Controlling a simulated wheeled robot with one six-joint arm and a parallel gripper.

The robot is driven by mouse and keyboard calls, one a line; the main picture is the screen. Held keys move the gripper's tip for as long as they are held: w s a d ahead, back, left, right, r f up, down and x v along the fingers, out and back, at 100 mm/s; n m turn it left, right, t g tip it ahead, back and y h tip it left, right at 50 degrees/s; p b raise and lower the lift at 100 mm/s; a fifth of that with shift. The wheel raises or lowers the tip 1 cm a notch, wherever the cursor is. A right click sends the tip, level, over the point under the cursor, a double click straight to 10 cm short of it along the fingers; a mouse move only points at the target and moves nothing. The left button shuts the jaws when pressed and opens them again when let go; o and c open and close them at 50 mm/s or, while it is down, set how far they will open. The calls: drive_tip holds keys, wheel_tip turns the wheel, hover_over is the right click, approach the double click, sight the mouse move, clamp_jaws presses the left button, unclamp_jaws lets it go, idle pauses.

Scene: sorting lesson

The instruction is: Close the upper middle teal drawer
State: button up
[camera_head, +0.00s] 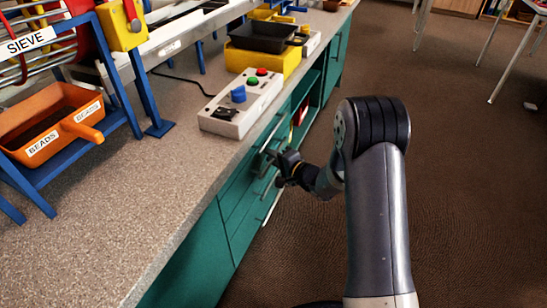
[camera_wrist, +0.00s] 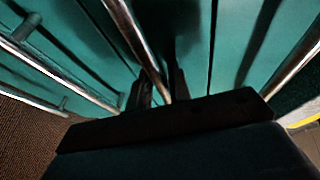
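The teal drawer cabinet (camera_head: 237,205) stands under the counter, with bar handles on its drawer fronts. My gripper (camera_head: 265,160) is at the upper drawer front, just below the counter edge. In the wrist view a metal bar handle (camera_wrist: 136,37) runs down between the two dark fingers (camera_wrist: 160,90), which sit close on either side of it. The gripper looks shut on this handle. The teal drawer front (camera_wrist: 180,30) is behind the bar. How far the drawer stands out is hard to tell, as my wrist hides part of it.
The counter (camera_head: 150,200) carries a grey control box (camera_head: 243,100), a yellow block with a black tray (camera_head: 263,38) and a blue sieve stand with an orange bead bin (camera_head: 50,125). Other handles (camera_wrist: 50,70) show in the wrist view.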

drive_tip(key=shift+o, duration=0.7)
drive_tip(key=shift+w+a+r, duration=0.1)
drive_tip(key=shift+r, duration=0.15)
drive_tip(key=shift+s+d+r, duration=0.1)
drive_tip(key=shift+s+d, duration=0.1)
drive_tip(key=p+v, duration=0.2)
drive_tip(key=v, duration=0.8)
drive_tip(key=shift+s+d+f, duration=0.15)
drive_tip(key=shift+d+f, duration=0.05)
drive_tip(key=shift+f, duration=0.15)
drive_tip(key=shift+a, duration=0.1)
drive_tip(key=b+x, duration=0.2)
drive_tip(key=x, duration=0.8)
drive_tip(key=shift+w+a+r, duration=0.1)
drive_tip(key=shift+w+r, duration=0.15)
drive_tip(key=shift+w, duration=0.05)
drive_tip(key=shift+s+d+f+p, duration=0.1)
drive_tip(key=shift+s+d+p, duration=0.15)
drive_tip(key=shift+d+p, duration=0.25)
drive_tip(key=shift+s+d+p, duration=0.25)
drive_tip(key=shift+d+p, duration=0.05)
drive_tip(key=shift+d, duration=0.4)
drive_tip(key=shift+s+d+f+p, duration=0.1)
drive_tip(key=shift+s+d+p, duration=0.15)
drive_tip(key=shift+d+p, duration=0.25)
